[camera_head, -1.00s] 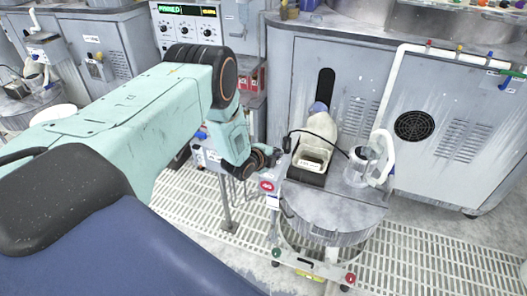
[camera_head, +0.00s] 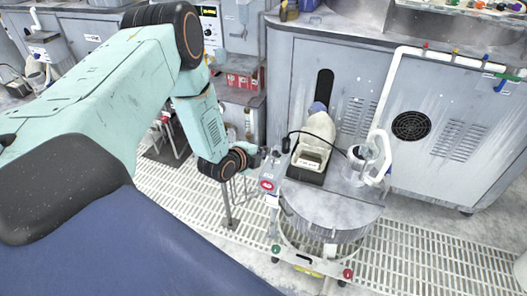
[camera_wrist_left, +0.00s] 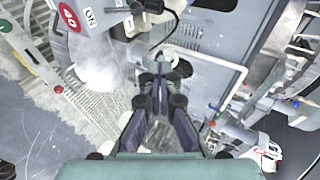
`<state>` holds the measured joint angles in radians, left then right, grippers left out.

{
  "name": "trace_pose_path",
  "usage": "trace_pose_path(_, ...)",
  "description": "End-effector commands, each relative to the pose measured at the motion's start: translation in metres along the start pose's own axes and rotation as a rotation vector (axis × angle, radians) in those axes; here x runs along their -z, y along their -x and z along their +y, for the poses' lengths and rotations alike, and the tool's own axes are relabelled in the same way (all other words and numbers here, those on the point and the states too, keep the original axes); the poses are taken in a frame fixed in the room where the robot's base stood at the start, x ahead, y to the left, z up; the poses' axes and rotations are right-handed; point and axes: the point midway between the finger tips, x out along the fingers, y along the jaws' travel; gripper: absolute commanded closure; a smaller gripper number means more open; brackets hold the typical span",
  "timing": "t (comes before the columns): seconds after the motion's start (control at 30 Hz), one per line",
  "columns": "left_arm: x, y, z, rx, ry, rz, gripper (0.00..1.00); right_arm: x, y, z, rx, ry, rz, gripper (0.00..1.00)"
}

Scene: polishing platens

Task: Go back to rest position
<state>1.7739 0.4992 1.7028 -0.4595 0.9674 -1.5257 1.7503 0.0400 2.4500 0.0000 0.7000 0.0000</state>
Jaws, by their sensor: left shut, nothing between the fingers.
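My left gripper (camera_head: 274,156) reaches in from the left at the near-left edge of the round grey cart (camera_head: 330,218). It also shows in the left wrist view (camera_wrist_left: 160,72), where its two dark fingers come together at the tips with nothing between them. In the head view the gripper is small and partly hidden by my wrist. My right gripper is in neither view.
Grey cabinets (camera_head: 440,128) stand behind. White floor grating (camera_head: 430,250) lies open at the lower right.

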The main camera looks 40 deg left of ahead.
Motion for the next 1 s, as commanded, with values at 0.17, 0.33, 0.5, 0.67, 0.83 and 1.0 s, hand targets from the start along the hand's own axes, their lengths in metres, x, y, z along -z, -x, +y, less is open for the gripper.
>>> trace_pose_path(0.17,0.001,0.000,0.001,0.000,0.000,0.000,1.00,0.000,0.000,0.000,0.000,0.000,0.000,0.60)
trace_pose_path(0.33,0.001,0.000,0.001,0.000,0.000,0.000,1.00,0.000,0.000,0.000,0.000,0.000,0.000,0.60)
trace_pose_path(0.5,0.000,0.000,0.002,-0.005,0.081,-0.001,1.00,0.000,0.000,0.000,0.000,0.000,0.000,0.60)
trace_pose_path(0.67,0.000,0.011,0.029,-0.081,0.413,-0.048,1.00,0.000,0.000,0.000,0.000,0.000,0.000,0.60)
trace_pose_path(0.83,0.029,0.046,0.091,-0.251,0.832,-0.153,1.00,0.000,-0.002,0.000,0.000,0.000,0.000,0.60)
trace_pose_path(1.0,0.068,0.108,0.164,-0.445,1.202,-0.354,1.00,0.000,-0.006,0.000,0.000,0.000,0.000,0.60)
